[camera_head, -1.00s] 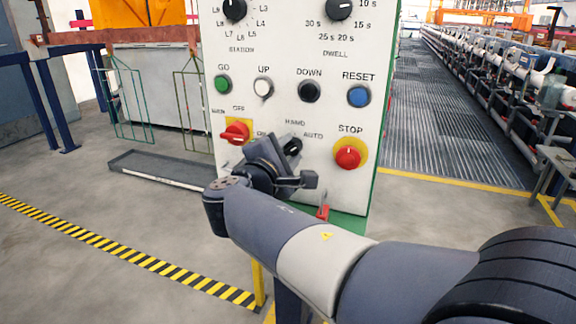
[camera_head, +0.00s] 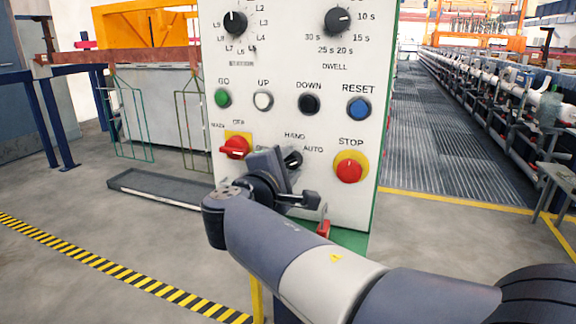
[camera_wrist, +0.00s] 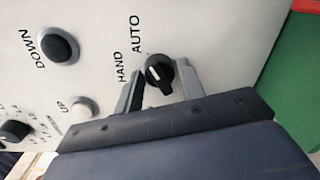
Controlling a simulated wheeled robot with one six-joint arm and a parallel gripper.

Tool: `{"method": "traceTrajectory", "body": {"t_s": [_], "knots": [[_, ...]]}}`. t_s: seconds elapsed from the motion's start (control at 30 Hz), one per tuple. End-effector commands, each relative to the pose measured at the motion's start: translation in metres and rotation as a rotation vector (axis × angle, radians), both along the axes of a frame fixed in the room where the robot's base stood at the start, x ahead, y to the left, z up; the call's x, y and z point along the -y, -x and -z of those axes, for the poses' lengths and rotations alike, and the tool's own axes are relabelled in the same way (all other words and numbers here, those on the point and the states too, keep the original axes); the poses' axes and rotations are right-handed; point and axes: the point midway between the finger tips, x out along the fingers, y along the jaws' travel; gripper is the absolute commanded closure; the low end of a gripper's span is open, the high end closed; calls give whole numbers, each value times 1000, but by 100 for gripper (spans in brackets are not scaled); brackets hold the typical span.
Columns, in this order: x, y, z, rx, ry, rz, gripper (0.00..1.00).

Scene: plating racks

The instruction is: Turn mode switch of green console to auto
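The green-edged console (camera_head: 205,40) has a white front panel. Its mode switch is a black rotary knob (camera_head: 293,160) below the HAND and AUTO labels, partly behind my gripper in the head view. My gripper (camera_wrist: 161,88) is open, one finger on each side of the knob, with visible gaps. It also shows in the head view (camera_head: 291,179), close to the panel.
A red-on-yellow switch (camera_head: 236,147) sits left of the knob and the red STOP button (camera_head: 349,171) right. GO, UP, DOWN and RESET buttons (camera_head: 359,109) are above. A red padlock-like part (camera_head: 323,228) hangs below.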

Motion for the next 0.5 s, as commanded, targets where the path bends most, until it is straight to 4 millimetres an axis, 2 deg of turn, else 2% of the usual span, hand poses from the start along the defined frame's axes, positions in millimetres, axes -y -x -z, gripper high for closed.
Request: {"method": "traceTrajectory", "body": {"t_s": [0.03,0.17,0.5], "knots": [[0,0,0,0,1,0,58],[0,0,0,1,1,0,47],[-3,5,-2,2,2,-3,47]]}}
